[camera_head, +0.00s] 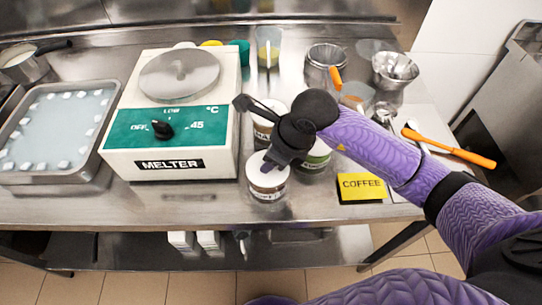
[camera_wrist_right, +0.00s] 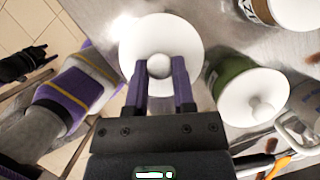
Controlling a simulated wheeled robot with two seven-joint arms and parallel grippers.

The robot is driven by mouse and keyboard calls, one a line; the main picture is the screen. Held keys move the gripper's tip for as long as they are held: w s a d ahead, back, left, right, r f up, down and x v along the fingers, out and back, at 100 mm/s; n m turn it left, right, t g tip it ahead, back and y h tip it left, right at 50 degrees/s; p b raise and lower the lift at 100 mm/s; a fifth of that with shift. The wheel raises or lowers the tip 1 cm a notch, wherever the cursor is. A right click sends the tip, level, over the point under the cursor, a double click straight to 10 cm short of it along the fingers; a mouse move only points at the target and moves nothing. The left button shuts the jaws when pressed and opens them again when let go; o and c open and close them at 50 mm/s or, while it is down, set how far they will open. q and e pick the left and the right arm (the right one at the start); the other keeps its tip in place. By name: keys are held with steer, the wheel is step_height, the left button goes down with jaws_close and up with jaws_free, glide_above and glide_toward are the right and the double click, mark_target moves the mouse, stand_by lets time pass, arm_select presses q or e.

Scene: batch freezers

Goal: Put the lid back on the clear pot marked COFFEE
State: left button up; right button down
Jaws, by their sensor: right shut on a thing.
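My right gripper (camera_head: 274,156) is shut on the knob of a round white lid (camera_head: 267,176). The lid is level at the mouth of a clear pot (camera_head: 268,192) with a dark label, near the table's front edge. I cannot read that label or tell whether the lid is seated. In the right wrist view the lid (camera_wrist_right: 183,40) shows from above, its knob between my right fingertips (camera_wrist_right: 159,68), hiding the pot. A yellow COFFEE card (camera_head: 361,187) lies to the right. A dark gripper, seemingly my left (camera_wrist_right: 27,62), shows at the left edge; its jaws are unclear.
A green pot with a white lid (camera_wrist_right: 252,97) stands close beside the held lid. Another labelled pot (camera_head: 263,133) is just behind. The melter (camera_head: 165,150) is to the left, a tray (camera_head: 100,88) beyond it. An orange-handled tool (camera_head: 460,153) lies at the right.

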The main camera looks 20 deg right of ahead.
jaws_free()
stand_by(0.6)
steer(key=shift+r, duration=0.1)
step_height(320, 180, up, 7)
steer(key=p, duration=0.5)
steer(key=shift+p, duration=0.3)
jaws_close()
stand_by(0.5)
